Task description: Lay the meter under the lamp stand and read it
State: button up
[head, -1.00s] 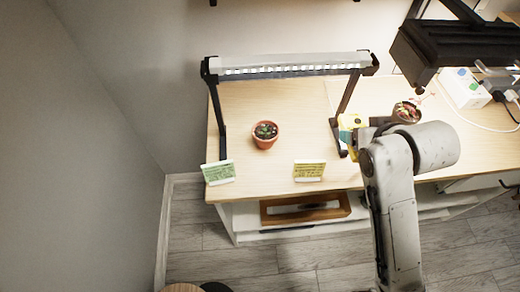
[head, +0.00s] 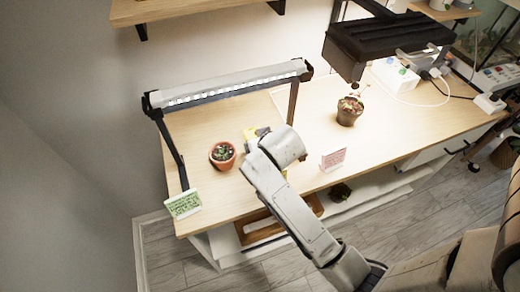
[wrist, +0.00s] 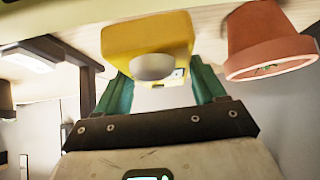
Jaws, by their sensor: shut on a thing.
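The lamp stand (head: 235,84) is a lit white bar on dark legs, on the left part of the wooden table. The yellow meter (head: 257,133) shows partly behind my arm, between the stand's legs and right of a small potted cactus (head: 222,156). In the wrist view, my gripper (wrist: 158,70) has its green fingers on both sides of the yellow meter (wrist: 150,33), which has a pale round dome. It is shut on the meter. The pot (wrist: 265,42) is close beside it, apart. Whether the meter touches the tabletop is unclear. Its reading cannot be seen.
A green card (head: 183,204) stands at the table's front left corner, a pink card (head: 333,160) at the front edge. Another potted plant (head: 349,111) stands below a black lamp (head: 388,42). Bare tabletop (head: 310,120) lies between the stand and that plant.

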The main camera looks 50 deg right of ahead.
jog(key=shift+f, duration=1.5)
jog(key=shift+f, duration=0.1)
jog(key=o, duration=1.2)
jog(key=shift+o, duration=0.2)
jog(key=v, duration=1.2)
jog(key=shift+p, duration=0.3)
jog(key=shift+s, duration=0.1)
